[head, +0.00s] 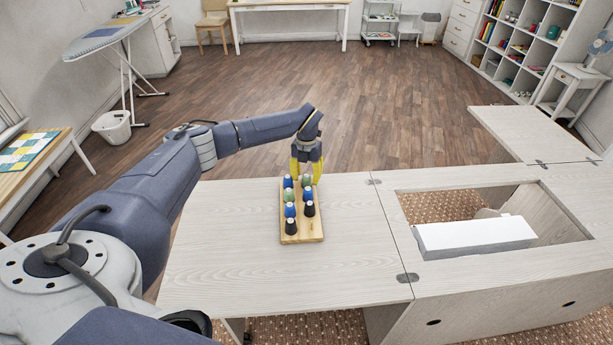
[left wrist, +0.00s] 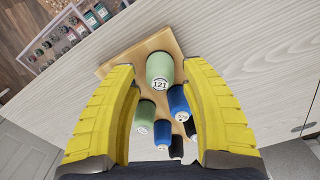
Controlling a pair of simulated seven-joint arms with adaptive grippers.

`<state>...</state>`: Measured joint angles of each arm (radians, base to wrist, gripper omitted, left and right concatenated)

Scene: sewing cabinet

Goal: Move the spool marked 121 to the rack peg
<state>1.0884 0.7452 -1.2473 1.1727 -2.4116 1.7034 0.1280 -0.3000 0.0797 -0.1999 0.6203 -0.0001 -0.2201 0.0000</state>
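In the left wrist view the spool marked 121 (left wrist: 160,71) is pale green and stands upright on a wooden rack (left wrist: 108,67). My left gripper (left wrist: 160,75) is open, its yellow fingers on either side of that spool with gaps showing. In the head view the left gripper (head: 306,168) points down at the far end of the rack (head: 301,238). Labels are too small to read there. The rack's near right corner has no spool, and a small peg seems to stand there. My right gripper is not in view.
Other green, blue and black spools (head: 290,226) stand close together on the rack. The pale cabinet top (head: 225,235) is clear around it. To the right is an opening with a white block (head: 475,233).

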